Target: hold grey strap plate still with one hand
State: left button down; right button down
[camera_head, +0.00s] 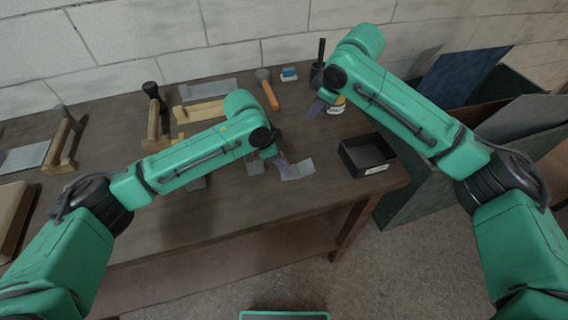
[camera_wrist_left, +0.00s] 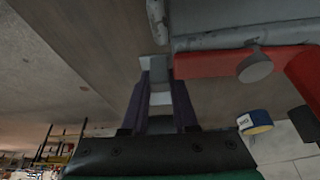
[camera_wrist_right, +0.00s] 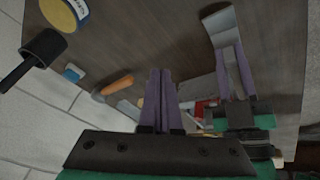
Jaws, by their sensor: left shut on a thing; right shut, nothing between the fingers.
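The grey strap plate (camera_head: 297,170) lies at the front of the bench, its free end reaching right of my left gripper (camera_head: 281,162). That gripper is shut on the plate. In the left wrist view the plate (camera_wrist_left: 159,98) shows between the purple fingers (camera_wrist_left: 158,100). In the right wrist view the plate (camera_wrist_right: 219,24) extends beyond the left gripper's fingers (camera_wrist_right: 234,75) and looks bent. My right gripper (camera_head: 317,108) is shut and empty, near the tin at the back right. Its purple fingers (camera_wrist_right: 158,90) are pressed together in its own wrist view.
A red and grey fixture (camera_wrist_left: 215,66) is close beside the left gripper. A black tray (camera_head: 367,155) stands on the right. A yellow-and-blue tin (camera_head: 338,106), an orange-handled tool (camera_head: 268,91) and a blue block (camera_head: 289,74) are at the back.

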aim_at(310, 166)
jog(key=s+f+n+g+h, duration=0.1)
jog(key=s+f+n+g, duration=0.15)
jog(key=s, duration=0.45)
jog(key=shift+g, duration=0.45)
jog(key=shift+w+f, duration=0.1)
jog(key=shift+f, duration=3)
jog(key=shift+f, duration=0.6)
pick_arm(q)
jog(key=shift+d+r, duration=0.1)
pick_arm(e)
jog(key=shift+f, duration=1)
jog(key=shift+r, duration=0.1)
jog(key=shift+r, duration=4.1)
